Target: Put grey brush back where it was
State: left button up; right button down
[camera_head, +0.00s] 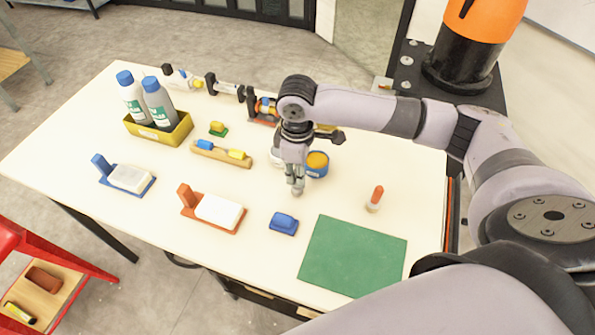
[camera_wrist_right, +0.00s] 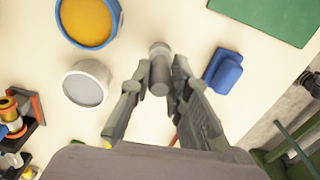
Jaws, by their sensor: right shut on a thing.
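The grey brush (camera_wrist_right: 160,68) is a small grey piece with a rounded end, held between the fingers of my right gripper (camera_wrist_right: 155,90) in the right wrist view. In the head view my right gripper (camera_head: 296,178) points down over the middle of the table. The brush is hard to tell from the grey fingers there, and I cannot tell whether its lower end touches the table. A blue tin with orange contents (camera_head: 317,163) stands beside the gripper. A pale tin with grey contents (camera_wrist_right: 87,84) stands close by and is mostly hidden in the head view. My left gripper is not in view.
A blue block (camera_head: 284,223) and a green mat (camera_head: 353,256) lie in front. White blocks in orange (camera_head: 212,208) and blue (camera_head: 127,178) holders, a yellow bottle tray (camera_head: 158,131) and a wooden brush rack (camera_head: 220,154) are left.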

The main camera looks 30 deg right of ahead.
jog(key=shift+f, duration=0.35)
jog(key=shift+f, duration=0.1)
jog(key=c, duration=1.5)
grip_release()
notch_tip(320, 180, up, 12)
jog(key=shift+r+b, duration=0.15)
jog(key=shift+b, duration=0.8)
jog(key=shift+s, duration=0.1)
